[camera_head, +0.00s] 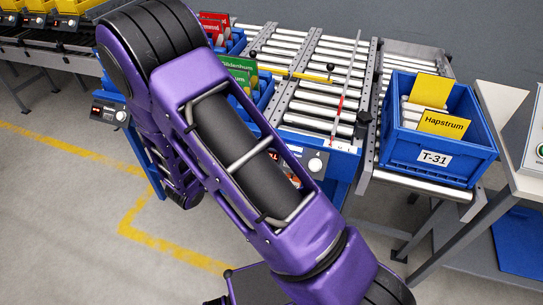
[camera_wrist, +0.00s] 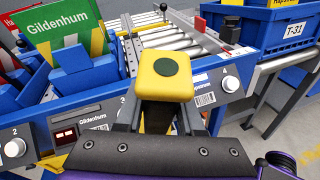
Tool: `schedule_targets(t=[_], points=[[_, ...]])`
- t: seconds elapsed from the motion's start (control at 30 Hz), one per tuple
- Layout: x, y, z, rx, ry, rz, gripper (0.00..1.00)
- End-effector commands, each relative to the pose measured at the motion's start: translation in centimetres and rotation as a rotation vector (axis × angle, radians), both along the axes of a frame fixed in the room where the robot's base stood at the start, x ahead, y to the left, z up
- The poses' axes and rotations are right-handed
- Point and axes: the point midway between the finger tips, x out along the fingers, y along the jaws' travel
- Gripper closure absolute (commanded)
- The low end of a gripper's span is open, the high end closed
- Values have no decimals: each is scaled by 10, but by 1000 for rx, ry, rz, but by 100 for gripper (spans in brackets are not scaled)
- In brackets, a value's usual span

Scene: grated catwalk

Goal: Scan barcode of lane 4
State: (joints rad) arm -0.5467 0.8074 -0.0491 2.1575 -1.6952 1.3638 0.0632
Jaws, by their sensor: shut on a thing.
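My gripper (camera_wrist: 158,118) is shut on a yellow handheld scanner (camera_wrist: 166,88) with a round dark green spot on top, in the middle of the wrist view. The lane 4 panel (camera_wrist: 213,82) is just beyond the scanner, to its right. It has a white knob (camera_wrist: 231,84), the number 4 and a white label (camera_wrist: 203,97) reading Hapstrum, partly covered by the scanner. The scanner's front face is hidden. In the head view, the lane 4 knob (camera_head: 316,164) shows beside my arm, which hides the gripper and scanner.
A blue crate (camera_head: 430,168) marked T-31 stands on rollers at right, holding a yellow Hapstrum card (camera_head: 443,123). The Gildenhum lane's panel (camera_wrist: 85,125) and blue bin (camera_wrist: 85,80) are left of the scanner. A roller conveyor (camera_head: 310,85) lies behind.

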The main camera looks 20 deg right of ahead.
Motion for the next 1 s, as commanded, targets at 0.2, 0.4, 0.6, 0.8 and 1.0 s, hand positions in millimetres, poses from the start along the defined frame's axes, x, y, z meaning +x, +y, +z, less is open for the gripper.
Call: schedule_targets(t=[0.2, 0.4, 0.6, 0.8, 1.0], points=[[-7, 6, 13, 1, -2, 1, 100], [-24, 20, 36, 0, -2, 3, 100], [-41, 32, 57, 1, 0, 2, 100], [-54, 42, 70, 0, -1, 2, 100], [-56, 43, 71, -1, -1, 0, 100]])
